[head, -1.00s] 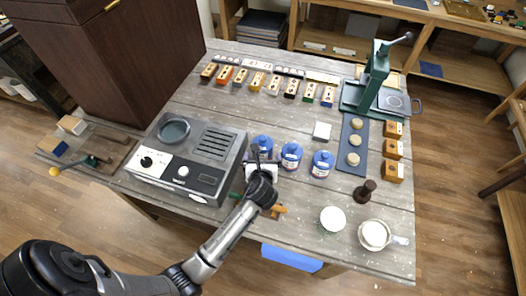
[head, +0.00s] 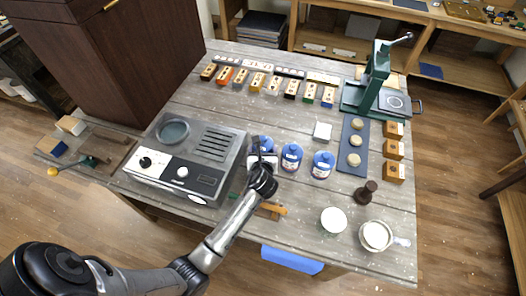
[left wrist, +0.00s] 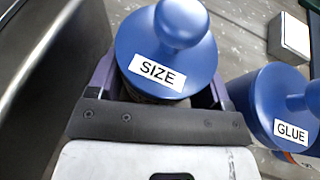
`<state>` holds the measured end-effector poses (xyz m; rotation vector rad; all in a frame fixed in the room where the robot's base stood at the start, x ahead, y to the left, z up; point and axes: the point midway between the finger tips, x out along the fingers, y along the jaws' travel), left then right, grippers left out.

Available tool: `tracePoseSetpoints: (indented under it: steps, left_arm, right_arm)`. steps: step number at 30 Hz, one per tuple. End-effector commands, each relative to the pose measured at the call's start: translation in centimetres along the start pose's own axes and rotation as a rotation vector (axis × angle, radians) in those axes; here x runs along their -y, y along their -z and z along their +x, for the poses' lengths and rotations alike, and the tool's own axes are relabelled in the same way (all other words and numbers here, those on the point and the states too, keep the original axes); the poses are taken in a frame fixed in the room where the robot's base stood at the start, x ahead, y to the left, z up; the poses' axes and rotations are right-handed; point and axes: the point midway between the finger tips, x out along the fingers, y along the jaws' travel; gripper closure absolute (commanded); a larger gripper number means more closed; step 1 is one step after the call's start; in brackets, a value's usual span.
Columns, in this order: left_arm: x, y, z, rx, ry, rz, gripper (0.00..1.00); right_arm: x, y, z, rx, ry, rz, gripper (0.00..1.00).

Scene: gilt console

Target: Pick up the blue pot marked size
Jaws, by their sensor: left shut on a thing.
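The blue pot marked SIZE (left wrist: 165,55) fills the upper middle of the left wrist view, upright with a round knob on its lid. In the head view this pot (head: 265,142) is the leftmost of three blue pots, beside the grey machine. My left gripper (head: 261,161) reaches it from the front edge and partly hides it. In the left wrist view the gripper's fingers (left wrist: 165,88) are on either side of the pot, shut on it. Whether its base touches the table is hidden.
The blue pot marked GLUE (left wrist: 275,105) stands close on the right, with another blue pot (head: 322,164) beyond it. The grey machine (head: 190,155) is close on the left. A white block (head: 322,131) lies behind.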

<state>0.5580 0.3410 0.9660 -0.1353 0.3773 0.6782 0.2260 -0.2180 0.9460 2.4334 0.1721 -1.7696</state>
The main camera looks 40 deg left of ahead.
Motion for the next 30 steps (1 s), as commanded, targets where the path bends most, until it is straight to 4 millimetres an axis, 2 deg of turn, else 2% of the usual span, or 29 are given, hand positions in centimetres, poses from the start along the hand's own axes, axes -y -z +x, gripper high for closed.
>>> tracePoseSetpoints:
  steps: [1,11,20,30]
  left_arm:
    - [0.0,0.0,0.0,0.000,0.000,0.000,0.35]
    - [0.0,0.0,0.0,0.000,0.000,0.000,0.66]
    - [0.0,-0.7,-0.2,0.005,0.001,-0.001,0.66]
    - [0.0,-5.8,-2.3,0.007,0.001,-0.001,0.66]
  right_arm:
    - [0.0,0.0,0.0,0.000,0.001,0.001,0.57]
    - [0.2,0.0,0.0,-0.001,0.005,0.007,0.57]
    - [0.2,0.1,-0.2,0.000,0.005,0.006,0.57]
    - [-0.1,0.5,-1.6,0.002,-0.002,-0.003,0.57]
